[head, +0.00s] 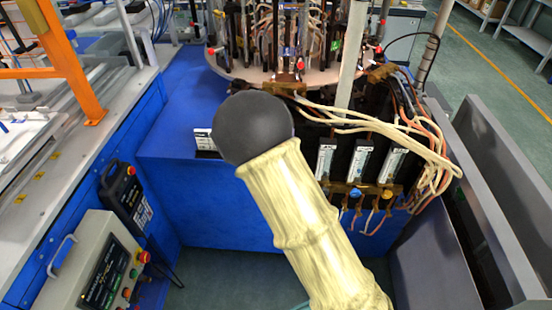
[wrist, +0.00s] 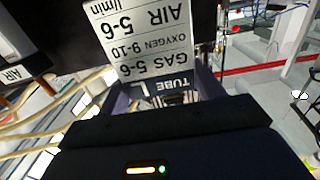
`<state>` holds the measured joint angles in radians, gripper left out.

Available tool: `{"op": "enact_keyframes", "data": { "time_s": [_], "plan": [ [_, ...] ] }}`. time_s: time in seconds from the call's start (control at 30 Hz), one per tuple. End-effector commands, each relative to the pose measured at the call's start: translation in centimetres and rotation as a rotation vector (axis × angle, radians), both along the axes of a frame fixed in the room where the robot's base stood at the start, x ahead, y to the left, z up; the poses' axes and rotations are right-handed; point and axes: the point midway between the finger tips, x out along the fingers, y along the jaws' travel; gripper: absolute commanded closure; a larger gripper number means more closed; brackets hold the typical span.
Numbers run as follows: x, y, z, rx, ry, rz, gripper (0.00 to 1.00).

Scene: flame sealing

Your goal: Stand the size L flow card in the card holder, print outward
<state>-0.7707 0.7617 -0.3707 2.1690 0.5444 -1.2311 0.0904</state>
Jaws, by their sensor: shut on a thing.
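The size L flow card (wrist: 150,45) fills the top middle of the wrist view. It is white with a dark band reading "TUBE L", and lines for gas, oxygen and air. Its print faces the wrist camera and reads upside down there. My gripper (wrist: 166,97) is shut on the card at its dark-band end. In the head view my arm's dark round joint and cream sleeve hide the gripper. A small white card-like piece with dark marks (head: 205,140) shows just left of that joint; I cannot tell whether it is the held card. I cannot make out the card holder.
A blue machine base (head: 190,200) carries a round table with burners and hoses. Several flowmeters, such as this one (head: 360,160), sit on its front beside loose cream hoses (head: 400,125). A control box (head: 100,265) stands at lower left. Grey metal panels (head: 490,190) stand at right.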

Motion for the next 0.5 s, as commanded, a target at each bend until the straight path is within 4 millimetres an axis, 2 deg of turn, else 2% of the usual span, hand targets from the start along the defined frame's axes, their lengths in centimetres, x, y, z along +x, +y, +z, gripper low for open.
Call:
{"op": "enact_keyframes", "data": {
  "time_s": [0.1, 0.3, 0.5],
  "plan": [
    [-0.1, 0.1, -2.6, -0.004, 0.003, 0.003, 0.56],
    [0.0, 0.2, -5.9, -0.002, 0.001, 0.004, 0.56],
    [0.0, 0.2, -6.6, 0.002, -0.001, 0.003, 0.56]
  ]
}}
